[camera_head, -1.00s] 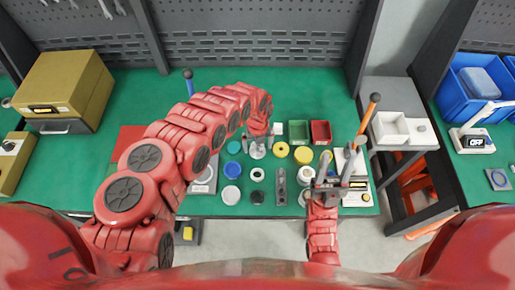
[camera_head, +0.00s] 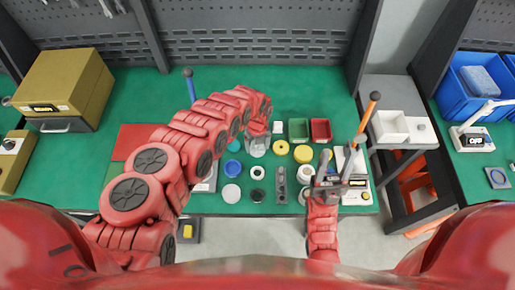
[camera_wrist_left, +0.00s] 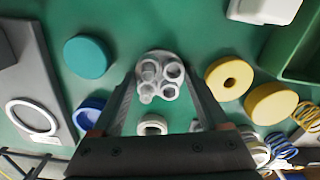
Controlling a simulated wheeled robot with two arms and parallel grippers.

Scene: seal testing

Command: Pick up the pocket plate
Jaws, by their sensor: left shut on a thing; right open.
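The pocket plate (camera_wrist_left: 159,78) is a pale grey round piece with several ring-shaped pockets. It sits between the fingertips of my left gripper (camera_wrist_left: 162,72) in the left wrist view. In the head view my left gripper (camera_head: 257,137) points down, shut on the plate (camera_head: 257,149), above the green mat in the middle of the bench. The head view does not clearly show any gap under the plate. My right gripper (camera_head: 331,182) is open at the front right of the bench, near a white ring-like part (camera_head: 307,173).
A teal disc (camera_wrist_left: 87,56) and yellow rings (camera_wrist_left: 229,77) lie close to the plate. Green (camera_head: 298,130) and red (camera_head: 320,131) bins stand behind it. A grey pocketed block (camera_head: 281,185) lies in front. A brown box (camera_head: 64,83) is at the far left.

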